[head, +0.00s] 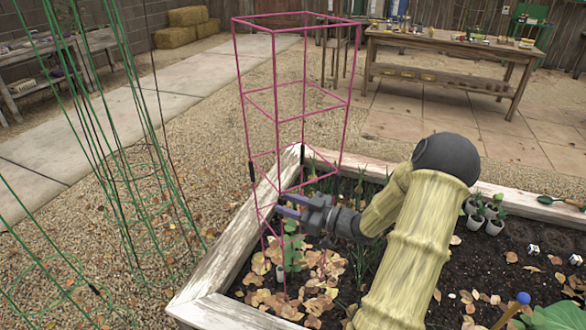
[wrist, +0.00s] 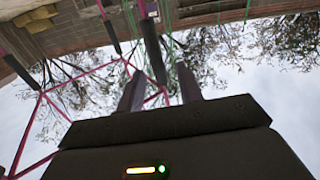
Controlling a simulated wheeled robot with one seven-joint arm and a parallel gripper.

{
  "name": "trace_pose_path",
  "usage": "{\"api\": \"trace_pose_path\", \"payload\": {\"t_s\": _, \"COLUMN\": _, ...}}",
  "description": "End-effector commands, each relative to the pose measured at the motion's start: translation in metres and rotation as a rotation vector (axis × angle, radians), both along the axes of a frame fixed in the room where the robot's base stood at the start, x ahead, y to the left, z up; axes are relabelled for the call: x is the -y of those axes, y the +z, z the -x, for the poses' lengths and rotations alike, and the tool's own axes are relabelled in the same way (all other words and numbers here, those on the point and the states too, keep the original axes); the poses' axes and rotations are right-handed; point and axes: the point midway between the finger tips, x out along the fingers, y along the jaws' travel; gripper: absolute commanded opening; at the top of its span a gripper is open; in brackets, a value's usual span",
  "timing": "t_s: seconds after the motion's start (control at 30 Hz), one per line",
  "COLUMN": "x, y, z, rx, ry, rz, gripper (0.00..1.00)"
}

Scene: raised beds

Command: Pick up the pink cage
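The pink cage (head: 278,122) is a tall, square wire frame that stands upright at the near left corner of the raised bed, with black sleeves on some of its legs. My gripper (head: 283,205) is at the lower part of the cage, its fingers pointing left among or beside the wires. In the wrist view my gripper (wrist: 160,92) has its fingers apart, and a dark sleeve shows between and beyond them. Pink wires of the cage (wrist: 80,77) cross the left side of that view. I cannot tell whether a finger touches a wire.
The wooden raised bed (head: 222,268) holds soil, dry leaves and small plants. Green wire cages (head: 130,185) stand on the gravel at left. A trowel (head: 560,201) lies on the bed's far edge. A workbench (head: 455,50) stands behind, with open paving before it.

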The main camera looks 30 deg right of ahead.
Motion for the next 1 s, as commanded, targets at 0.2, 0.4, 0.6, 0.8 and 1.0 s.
{"api": "trace_pose_path", "payload": {"t_s": 0.2, "x": -0.014, "y": 0.0, "z": -0.021, "rx": -0.001, "ry": 0.001, "rz": -0.001, "gripper": 0.36}}
{"api": "trace_pose_path", "payload": {"t_s": 0.4, "x": -0.015, "y": 0.0, "z": -0.022, "rx": -0.001, "ry": 0.0, "rz": 0.0, "gripper": 0.36}}
{"api": "trace_pose_path", "payload": {"t_s": 0.6, "x": -0.015, "y": 0.0, "z": -0.022, "rx": -0.001, "ry": 0.0, "rz": 0.0, "gripper": 0.36}}
{"api": "trace_pose_path", "payload": {"t_s": 0.8, "x": -0.015, "y": 0.0, "z": -0.022, "rx": -0.001, "ry": 0.0, "rz": -0.001, "gripper": 0.24}}
{"api": "trace_pose_path", "payload": {"t_s": 1.0, "x": -0.015, "y": 0.0, "z": -0.022, "rx": -0.001, "ry": 0.0, "rz": -0.001, "gripper": 0.0}}
